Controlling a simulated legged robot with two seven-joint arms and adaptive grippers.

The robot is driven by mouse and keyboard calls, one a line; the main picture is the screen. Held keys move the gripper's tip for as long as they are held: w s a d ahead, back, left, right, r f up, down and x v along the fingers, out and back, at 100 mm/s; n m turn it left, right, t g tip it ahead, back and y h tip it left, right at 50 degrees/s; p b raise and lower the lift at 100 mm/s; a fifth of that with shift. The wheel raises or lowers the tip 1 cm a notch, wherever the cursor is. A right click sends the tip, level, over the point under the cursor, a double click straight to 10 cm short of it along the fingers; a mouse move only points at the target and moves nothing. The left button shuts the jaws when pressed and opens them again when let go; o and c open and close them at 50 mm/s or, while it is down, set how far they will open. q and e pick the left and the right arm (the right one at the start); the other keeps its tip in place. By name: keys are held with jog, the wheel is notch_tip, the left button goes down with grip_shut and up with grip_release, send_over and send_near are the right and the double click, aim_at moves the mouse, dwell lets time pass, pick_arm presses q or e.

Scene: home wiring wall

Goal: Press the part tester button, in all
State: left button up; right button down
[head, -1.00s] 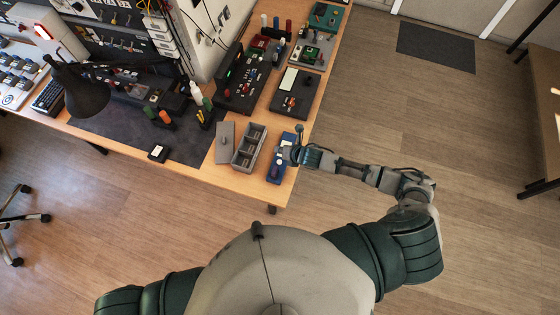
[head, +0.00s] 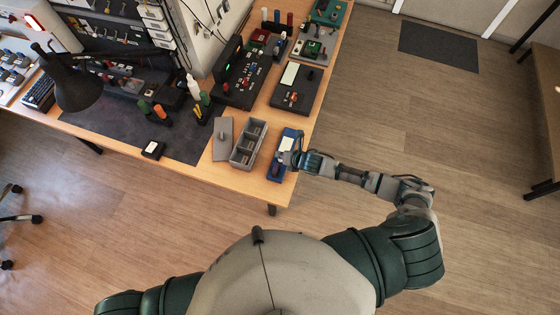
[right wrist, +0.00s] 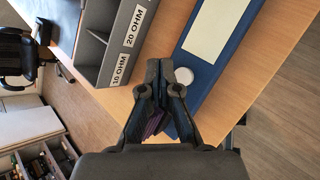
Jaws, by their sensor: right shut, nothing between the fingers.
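The part tester is a blue box (head: 287,136) near the right front edge of the workbench, with a pale panel on top. It also shows in the right wrist view (right wrist: 214,66). Its round white button (right wrist: 184,77) sits below the panel there. My right gripper (right wrist: 159,68) is shut and empty, its tips close to the left of the button in that view. I cannot tell whether they touch the tester. In the head view my right gripper (head: 281,160) is over the near part of the tester and hides the button. My left gripper is out of view.
A grey divided bin (head: 235,152) stands just left of the tester; two compartments read 10 OHM and 20 OHM in the right wrist view (right wrist: 123,60). A black device (head: 296,88) lies behind.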

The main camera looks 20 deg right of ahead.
jog(key=shift+a+f, duration=0.15)
jog(key=shift+f, duration=0.15)
jog(key=shift+d, duration=0.7)
jog(key=shift+d+f, duration=0.1)
jog(key=shift+d, duration=0.15)
jog(key=shift+a, duration=0.7)
jog(key=shift+d, duration=0.45)
jog(key=shift+f, duration=0.2)
jog(key=shift+s+a+f, duration=0.1)
jog(key=shift+a, duration=0.4)
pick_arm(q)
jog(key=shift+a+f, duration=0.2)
